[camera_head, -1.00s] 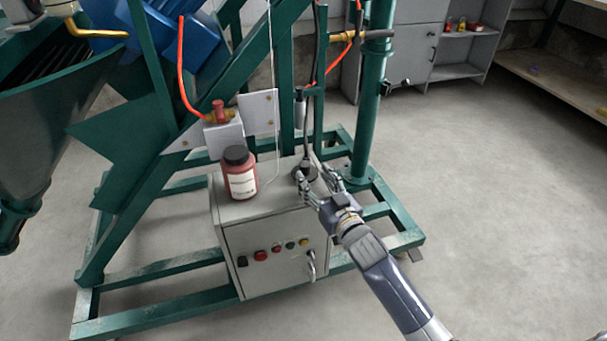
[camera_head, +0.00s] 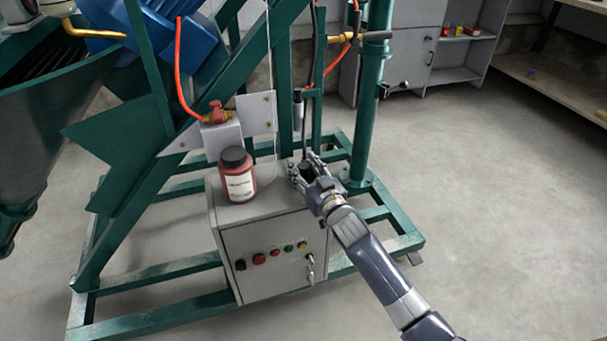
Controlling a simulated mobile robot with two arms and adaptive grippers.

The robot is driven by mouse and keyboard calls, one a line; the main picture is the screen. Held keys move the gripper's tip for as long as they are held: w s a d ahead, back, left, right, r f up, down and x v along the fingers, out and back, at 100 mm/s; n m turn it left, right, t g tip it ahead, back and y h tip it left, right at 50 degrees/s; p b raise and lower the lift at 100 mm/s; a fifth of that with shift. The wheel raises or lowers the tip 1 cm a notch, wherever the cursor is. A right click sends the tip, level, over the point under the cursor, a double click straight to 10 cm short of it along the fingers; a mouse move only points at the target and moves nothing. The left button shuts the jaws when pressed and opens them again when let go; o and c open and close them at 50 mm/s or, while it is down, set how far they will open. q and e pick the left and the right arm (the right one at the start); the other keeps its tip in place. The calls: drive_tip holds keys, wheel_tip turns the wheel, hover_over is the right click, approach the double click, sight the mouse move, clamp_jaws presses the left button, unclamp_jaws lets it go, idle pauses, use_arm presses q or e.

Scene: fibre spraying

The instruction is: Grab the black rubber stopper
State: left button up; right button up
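The black rubber stopper (camera_head: 305,168) is on top of the grey control box, near its back right corner. It is small and dark, and my gripper hides part of it. My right gripper (camera_head: 304,163) reaches in from the lower right, its fingers apart on either side of the stopper. I cannot tell whether the fingers touch it. My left gripper is not in view.
A red bottle with a black cap (camera_head: 238,174) stands on the grey control box (camera_head: 268,240), left of my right gripper. Green machine frame posts (camera_head: 371,105) rise behind and to the right. A dark hose hangs just behind the gripper. The floor at right is clear.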

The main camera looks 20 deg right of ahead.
drive_tip(key=c, duration=0.6)
drive_tip(key=shift+r, duration=0.1)
